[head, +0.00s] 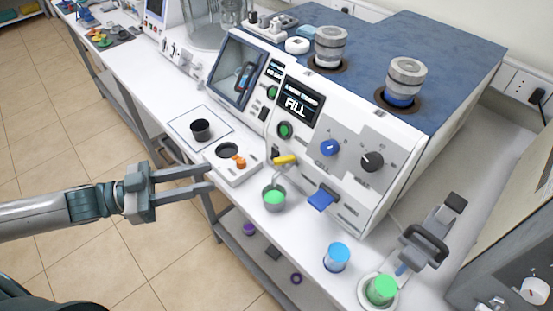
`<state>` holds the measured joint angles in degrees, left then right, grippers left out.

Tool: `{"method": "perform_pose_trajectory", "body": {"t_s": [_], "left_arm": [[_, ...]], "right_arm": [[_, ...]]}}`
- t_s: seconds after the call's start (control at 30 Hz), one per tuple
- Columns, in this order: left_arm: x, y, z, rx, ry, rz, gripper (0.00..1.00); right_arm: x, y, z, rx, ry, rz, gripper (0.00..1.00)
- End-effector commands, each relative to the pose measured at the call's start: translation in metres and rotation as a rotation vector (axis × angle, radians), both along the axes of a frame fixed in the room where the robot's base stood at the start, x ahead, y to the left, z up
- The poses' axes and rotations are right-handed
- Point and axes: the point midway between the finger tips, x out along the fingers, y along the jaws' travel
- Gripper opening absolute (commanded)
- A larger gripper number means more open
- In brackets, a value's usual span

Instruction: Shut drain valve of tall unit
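A large white unit with a blue top (400,52) stands on the bench. A yellow lever (285,159) and a blue lever (322,198) stick out low on its front. I cannot tell which one is the drain valve, or if either is shut. A grey cup with green contents (274,197) stands below the yellow lever. My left gripper (209,178) is open and empty, left of the levers and apart from them, beside the bench's front edge. Its fingers point right. My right gripper is not in view.
A small white device with an orange knob (239,161) and a black cup (201,130) stand near the gripper. A blue-topped cup (336,257), a green-topped cup (381,290) and a grey device with a black handle (427,243) stand at the lower right.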

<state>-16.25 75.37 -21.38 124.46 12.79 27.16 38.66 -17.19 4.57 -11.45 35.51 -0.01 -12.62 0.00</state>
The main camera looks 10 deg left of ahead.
Motion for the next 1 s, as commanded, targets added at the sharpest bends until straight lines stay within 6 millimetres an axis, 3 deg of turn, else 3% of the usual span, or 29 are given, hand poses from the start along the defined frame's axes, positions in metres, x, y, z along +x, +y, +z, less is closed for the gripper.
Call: {"method": "perform_pose_trajectory", "body": {"t_s": [0.47,1.0], "left_arm": [[0.015,-0.025,0.002,-0.002,-0.004,-0.001,0.31],[0.043,-0.072,0.004,-0.003,-0.003,0.000,0.31]], "right_arm": [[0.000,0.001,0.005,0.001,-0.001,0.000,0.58],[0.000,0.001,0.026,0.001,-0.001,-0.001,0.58]]}}
